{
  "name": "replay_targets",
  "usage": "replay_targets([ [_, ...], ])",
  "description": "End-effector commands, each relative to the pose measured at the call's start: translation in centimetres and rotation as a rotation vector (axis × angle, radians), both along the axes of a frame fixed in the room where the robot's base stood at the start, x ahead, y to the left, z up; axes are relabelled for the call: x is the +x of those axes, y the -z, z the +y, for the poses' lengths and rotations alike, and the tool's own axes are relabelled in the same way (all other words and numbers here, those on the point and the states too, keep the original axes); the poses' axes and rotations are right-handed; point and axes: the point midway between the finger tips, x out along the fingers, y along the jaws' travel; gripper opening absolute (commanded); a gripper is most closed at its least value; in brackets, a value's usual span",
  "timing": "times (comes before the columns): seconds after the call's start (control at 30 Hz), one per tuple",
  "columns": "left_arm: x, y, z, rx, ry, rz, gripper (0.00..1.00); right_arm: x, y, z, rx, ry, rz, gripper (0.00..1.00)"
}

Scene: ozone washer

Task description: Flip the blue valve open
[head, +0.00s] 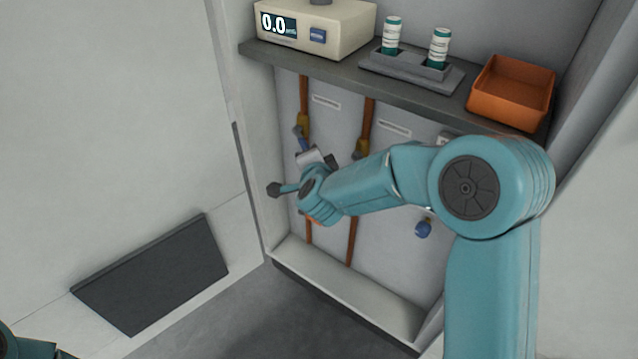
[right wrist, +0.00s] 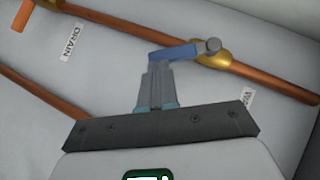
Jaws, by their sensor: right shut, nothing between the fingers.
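The blue valve handle (right wrist: 176,53) sits on a brass valve body (right wrist: 212,55) on a copper pipe in the right wrist view. The handle points left, at an angle to the pipe. In the head view the blue handle (head: 303,145) shows small below the brass fitting on the left pipe. My right gripper (right wrist: 157,68) is shut and empty, with its fingertips right at the handle's free end; I cannot tell whether they touch. In the head view my right wrist partly hides this area. My left gripper is not in view; only a bit of my left arm shows at bottom left.
A grey shelf (head: 400,95) above holds a white device (head: 335,35) reading 0.0, a rack (head: 410,70) with two bottles and an orange bin (head: 512,92). Another blue knob (head: 424,229) is lower right. A DRAIN label (right wrist: 72,42) marks the panel.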

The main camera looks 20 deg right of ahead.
Motion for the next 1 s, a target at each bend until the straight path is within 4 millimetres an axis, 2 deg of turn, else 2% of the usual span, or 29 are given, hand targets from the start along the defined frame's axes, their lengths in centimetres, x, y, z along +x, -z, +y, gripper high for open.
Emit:
replay_targets([
  [0.03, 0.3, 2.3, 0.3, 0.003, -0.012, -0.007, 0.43, 0.3, 1.5, 0.0, 0.02, 0.002, -0.039, 0.0],
  [0.2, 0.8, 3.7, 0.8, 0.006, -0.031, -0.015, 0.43, 1.4, 1.6, 0.4, 0.031, 0.003, -0.055, 0.0],
  [0.6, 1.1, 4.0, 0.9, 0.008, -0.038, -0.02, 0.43, 2.7, 2.7, 1.2, 0.029, 0.004, -0.048, 0.0],
  [1.0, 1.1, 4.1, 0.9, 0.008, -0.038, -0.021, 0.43, 2.9, 3.1, 1.7, 0.028, 0.001, -0.047, 0.0],
])
